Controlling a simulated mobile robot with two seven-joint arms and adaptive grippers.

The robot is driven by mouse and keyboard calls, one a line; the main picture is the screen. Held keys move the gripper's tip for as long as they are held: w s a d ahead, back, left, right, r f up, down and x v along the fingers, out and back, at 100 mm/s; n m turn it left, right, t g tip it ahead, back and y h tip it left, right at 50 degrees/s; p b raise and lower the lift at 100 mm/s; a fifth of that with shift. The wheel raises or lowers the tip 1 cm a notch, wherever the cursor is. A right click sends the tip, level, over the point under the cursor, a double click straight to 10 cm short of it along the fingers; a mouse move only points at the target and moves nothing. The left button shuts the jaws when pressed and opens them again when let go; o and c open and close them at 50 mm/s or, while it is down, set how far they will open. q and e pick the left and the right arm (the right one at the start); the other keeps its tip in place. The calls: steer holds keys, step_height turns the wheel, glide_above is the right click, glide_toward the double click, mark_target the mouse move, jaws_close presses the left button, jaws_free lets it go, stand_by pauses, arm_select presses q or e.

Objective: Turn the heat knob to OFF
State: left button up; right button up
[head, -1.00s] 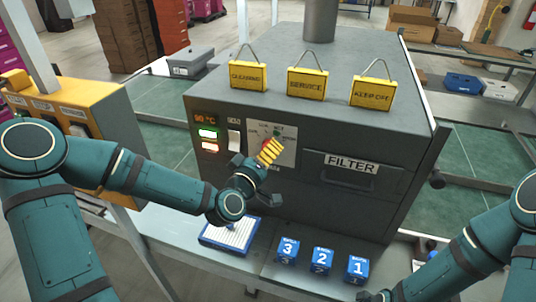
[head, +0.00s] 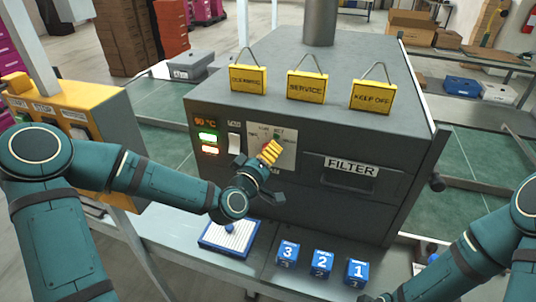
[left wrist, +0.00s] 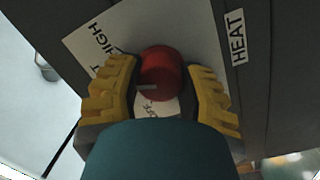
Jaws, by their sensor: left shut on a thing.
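The heat knob (left wrist: 160,72) is a round red knob on a white dial plate (head: 287,158) on the front of the grey machine. In the left wrist view its pale pointer mark points left. HIGH and HEAT are readable there; the small lettering below the knob is partly covered. My left gripper (left wrist: 160,92), with yellow ridged fingers, is closed around the knob from both sides. In the head view the left gripper (head: 270,152) hides most of the knob. My right arm shows at lower right, but its fingers are not visible.
A lit display and a white switch (head: 234,144) are left of the dial. A FILTER drawer (head: 351,175) is to its right. Yellow signs (head: 307,86) stand on top.

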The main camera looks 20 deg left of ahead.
arm_select(q)
steer(key=n+b, duration=0.1)
steer(key=n, duration=0.3)
steer(key=shift+f+t, duration=0.1)
steer(key=shift+t, duration=0.2)
steer(key=n, duration=0.4)
steer(key=n+y, duration=0.1)
steer(key=n, duration=0.3)
steer(key=shift+n+t+b, duration=0.4)
steer(key=shift+n+y, duration=0.4)
steer(key=shift+n, duration=1.8)
steer(key=o, duration=1.2)
